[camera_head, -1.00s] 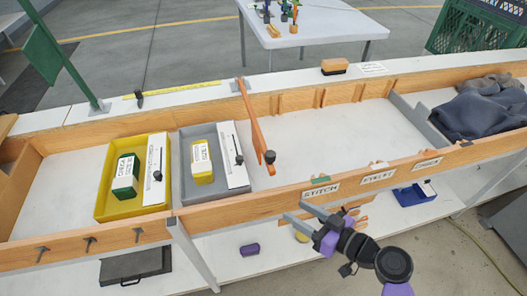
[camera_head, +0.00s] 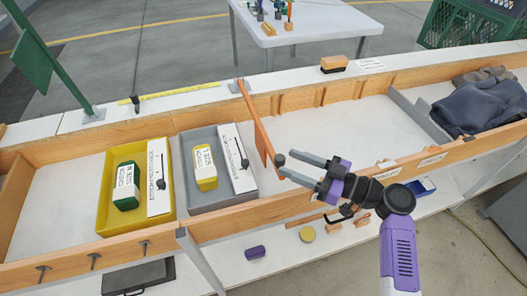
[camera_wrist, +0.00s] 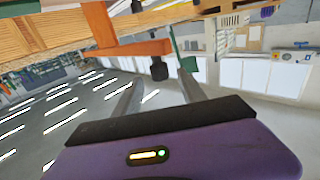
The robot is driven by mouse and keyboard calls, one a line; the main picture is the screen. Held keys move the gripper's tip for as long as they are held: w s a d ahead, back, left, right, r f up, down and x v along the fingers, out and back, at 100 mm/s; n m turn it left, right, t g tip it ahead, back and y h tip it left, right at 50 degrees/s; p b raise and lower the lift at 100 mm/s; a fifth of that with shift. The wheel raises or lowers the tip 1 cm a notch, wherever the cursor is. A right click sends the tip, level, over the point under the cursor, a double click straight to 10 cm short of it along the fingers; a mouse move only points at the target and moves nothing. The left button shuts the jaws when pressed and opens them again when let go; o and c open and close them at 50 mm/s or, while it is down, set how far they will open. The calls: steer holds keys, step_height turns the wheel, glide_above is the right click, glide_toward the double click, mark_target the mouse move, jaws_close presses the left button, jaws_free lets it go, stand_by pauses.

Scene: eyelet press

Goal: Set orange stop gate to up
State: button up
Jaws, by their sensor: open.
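The orange stop gate (camera_head: 260,137) runs across the wooden trough from the back wall towards the front, just right of the grey tray. Its black knob (camera_head: 280,160) is at the near end. My gripper (camera_head: 285,164) is open, with its two grey fingers pointing left at the knob. In the wrist view the gate (camera_wrist: 140,48) crosses the upper middle, and its knob (camera_wrist: 159,69) shows between the lines of the open fingers (camera_wrist: 158,79). I cannot tell whether the fingers touch the knob.
A grey tray (camera_head: 185,165) and a yellow tray (camera_head: 104,205) stand left of the gate. The trough's front wall (camera_head: 220,223) runs below my gripper. Dark cloth (camera_head: 480,110) lies at the right end. The trough floor right of the gate is bare.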

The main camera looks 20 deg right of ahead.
mark_target(270, 155)
steer(key=p+x, duration=0.1)
steer(key=x, duration=0.6)
steer(key=shift+a, duration=0.1)
jaws_close()
steer(key=shift+f, duration=0.1)
stand_by(1.2)
